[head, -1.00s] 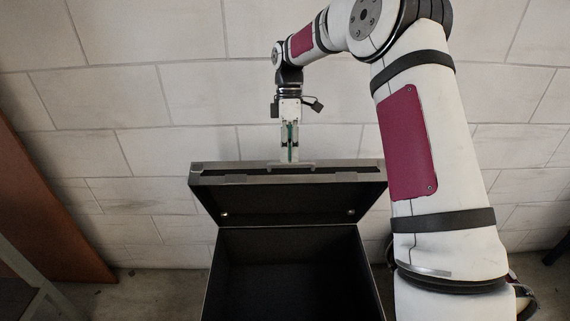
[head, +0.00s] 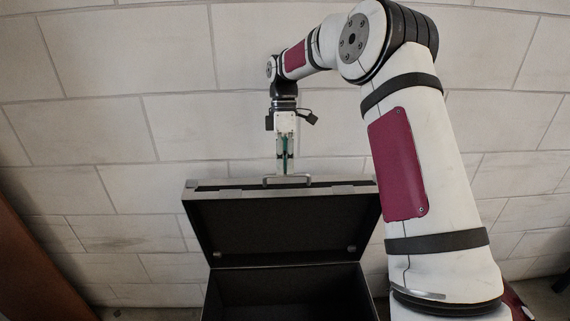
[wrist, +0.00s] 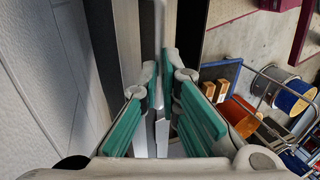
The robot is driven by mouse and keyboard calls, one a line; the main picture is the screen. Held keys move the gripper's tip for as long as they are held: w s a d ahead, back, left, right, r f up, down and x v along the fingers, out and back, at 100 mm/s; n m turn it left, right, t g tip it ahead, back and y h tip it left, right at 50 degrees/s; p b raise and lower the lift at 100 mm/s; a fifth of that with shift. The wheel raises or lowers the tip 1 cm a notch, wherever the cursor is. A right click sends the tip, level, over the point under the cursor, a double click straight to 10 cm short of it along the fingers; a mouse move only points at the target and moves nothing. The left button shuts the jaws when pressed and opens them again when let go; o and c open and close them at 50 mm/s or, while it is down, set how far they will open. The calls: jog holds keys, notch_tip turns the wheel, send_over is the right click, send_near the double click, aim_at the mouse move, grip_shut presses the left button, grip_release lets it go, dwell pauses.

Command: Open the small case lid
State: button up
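The small case is black with a grey-edged lid (head: 270,228). The lid is raised on its hinge and stands up steeply, showing its dark inside. The case body (head: 285,292) is open below it, and its interior looks dark and empty. A thin metal handle (head: 301,178) is on the lid's top edge. My gripper (head: 284,170) points down at this handle from above. In the wrist view my gripper's green-padded fingers (wrist: 160,80) stand on both sides of a thin metal bar and look closed on it. The exact contact is partly hidden.
A pale block wall (head: 120,130) rises behind the case. A brown panel (head: 35,265) stands at the left. In the wrist view a blue cable reel (wrist: 291,98), an orange bin (wrist: 240,115) and other items lie on the floor to the right.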

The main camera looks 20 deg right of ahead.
jog(key=o, duration=0.7)
jog(key=f, duration=0.2)
jog(key=shift+d+f, duration=0.2)
jog(key=shift+f, duration=0.1)
jog(key=shift+r, duration=0.1)
